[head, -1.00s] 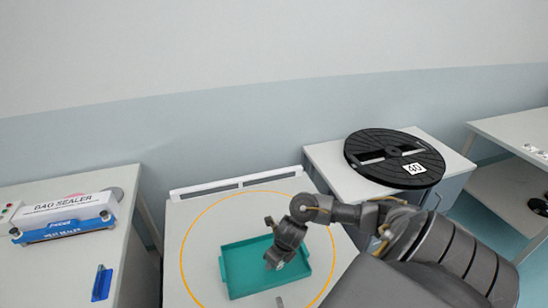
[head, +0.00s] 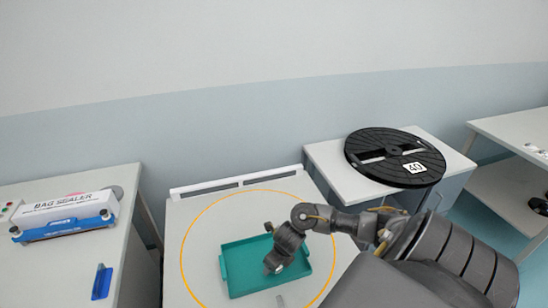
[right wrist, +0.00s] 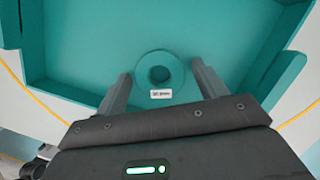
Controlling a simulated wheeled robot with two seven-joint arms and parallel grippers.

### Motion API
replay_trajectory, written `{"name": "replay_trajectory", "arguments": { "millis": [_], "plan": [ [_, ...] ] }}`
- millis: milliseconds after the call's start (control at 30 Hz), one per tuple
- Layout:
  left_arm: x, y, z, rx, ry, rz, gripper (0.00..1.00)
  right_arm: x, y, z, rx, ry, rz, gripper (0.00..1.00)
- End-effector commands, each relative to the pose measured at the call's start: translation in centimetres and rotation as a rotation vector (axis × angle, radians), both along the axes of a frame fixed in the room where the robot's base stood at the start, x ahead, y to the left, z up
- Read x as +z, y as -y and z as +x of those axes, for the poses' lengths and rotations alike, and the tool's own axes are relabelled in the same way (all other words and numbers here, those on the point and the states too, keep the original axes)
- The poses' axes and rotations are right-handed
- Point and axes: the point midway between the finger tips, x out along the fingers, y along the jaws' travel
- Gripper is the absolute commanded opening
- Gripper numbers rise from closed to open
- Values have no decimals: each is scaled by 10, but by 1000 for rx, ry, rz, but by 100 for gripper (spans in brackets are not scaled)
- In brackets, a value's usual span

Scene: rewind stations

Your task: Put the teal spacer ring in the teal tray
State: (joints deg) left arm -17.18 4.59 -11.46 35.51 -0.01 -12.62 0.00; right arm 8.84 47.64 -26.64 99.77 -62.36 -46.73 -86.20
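The teal tray (head: 243,267) sits on the pale table inside an orange circle. My right gripper (head: 272,268) is low over the tray in the head view. In the right wrist view, the teal spacer ring (right wrist: 146,68) appears flat on the floor of the tray (right wrist: 75,45), with a small white label on its near side. The right gripper (right wrist: 160,72) is open, with one finger on each side of the ring and a gap visible at both sides. The ring cannot be made out in the head view. My left gripper is not in view.
A black reel marked 40 (head: 395,148) lies on a side table at the right. A bag sealer (head: 65,215) and a blue item (head: 102,282) are on the left table. The orange line marks clear table around the tray.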

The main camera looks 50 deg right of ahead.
Motion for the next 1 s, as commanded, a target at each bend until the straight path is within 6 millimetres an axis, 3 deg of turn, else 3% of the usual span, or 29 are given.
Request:
{"name": "replay_trajectory", "arguments": {
  "millis": [267, 433, 800, 1000],
  "plan": [
    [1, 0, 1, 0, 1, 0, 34, 0, 0, 0, 0, 0, 0, 75],
    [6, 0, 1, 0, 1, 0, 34, 12, 0, -1, 4, 2, -1, 75],
    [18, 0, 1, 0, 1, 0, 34, 85, 1, -21, 5, 3, -2, 75],
    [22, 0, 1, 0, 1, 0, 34, 111, 1, -29, 3, 2, -1, 75]
  ]
}}
